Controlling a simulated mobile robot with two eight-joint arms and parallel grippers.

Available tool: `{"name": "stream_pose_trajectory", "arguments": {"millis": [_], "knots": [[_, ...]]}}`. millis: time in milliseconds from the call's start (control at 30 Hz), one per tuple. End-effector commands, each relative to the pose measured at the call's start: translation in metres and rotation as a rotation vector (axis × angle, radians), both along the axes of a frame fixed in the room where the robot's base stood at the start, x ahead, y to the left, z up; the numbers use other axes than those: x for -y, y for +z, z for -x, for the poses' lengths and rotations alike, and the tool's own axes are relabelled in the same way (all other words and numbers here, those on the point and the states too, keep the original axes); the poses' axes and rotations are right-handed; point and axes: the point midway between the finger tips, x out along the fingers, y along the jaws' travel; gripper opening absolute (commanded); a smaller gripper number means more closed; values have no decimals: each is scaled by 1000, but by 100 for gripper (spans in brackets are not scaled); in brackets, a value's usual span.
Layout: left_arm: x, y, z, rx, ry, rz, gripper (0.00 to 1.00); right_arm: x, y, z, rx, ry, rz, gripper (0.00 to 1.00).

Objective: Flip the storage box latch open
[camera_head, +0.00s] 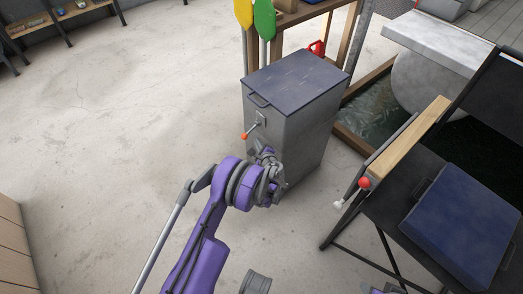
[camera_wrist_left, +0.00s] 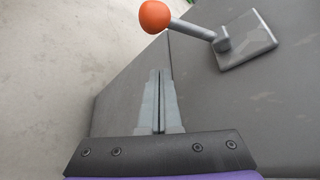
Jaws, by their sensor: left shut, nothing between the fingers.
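The storage box (camera_head: 278,130) is a tall grey box with a dark blue-grey lid (camera_head: 297,80), which is closed. Its latch (camera_head: 253,126) is on the front face below the lid handle. The latch is a short grey lever with an orange ball, slanting down to the left from a square plate. In the left wrist view the latch plate (camera_wrist_left: 247,42) and orange ball (camera_wrist_left: 155,16) lie beyond the fingers, at the top. My left gripper (camera_head: 266,152) is just below the latch, close to the front face. Its fingers (camera_wrist_left: 160,75) are shut and empty, apart from the lever.
A dark folding chair with a blue case (camera_head: 459,222) and a wooden armrest (camera_head: 408,138) stands at the right. A wooden frame with yellow and green paddles (camera_head: 264,18) is behind the box. The concrete floor (camera_head: 130,120) at left is clear.

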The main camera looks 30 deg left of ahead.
Motion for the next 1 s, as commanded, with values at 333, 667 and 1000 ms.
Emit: {"name": "stream_pose_trajectory", "arguments": {"millis": [333, 667, 1000], "knots": [[-22, 22, 16, 0, 0, 0, 0, 0, -2, 0, -1, 0, 0, 50], [-24, 24, 18, 0, 0, 0, 0, 0, -2, 0, -1, 0, 0, 50], [-24, 27, 20, -36, 0, -15, 0, 0, -4, -1, -1, 0, 0, 50]]}}
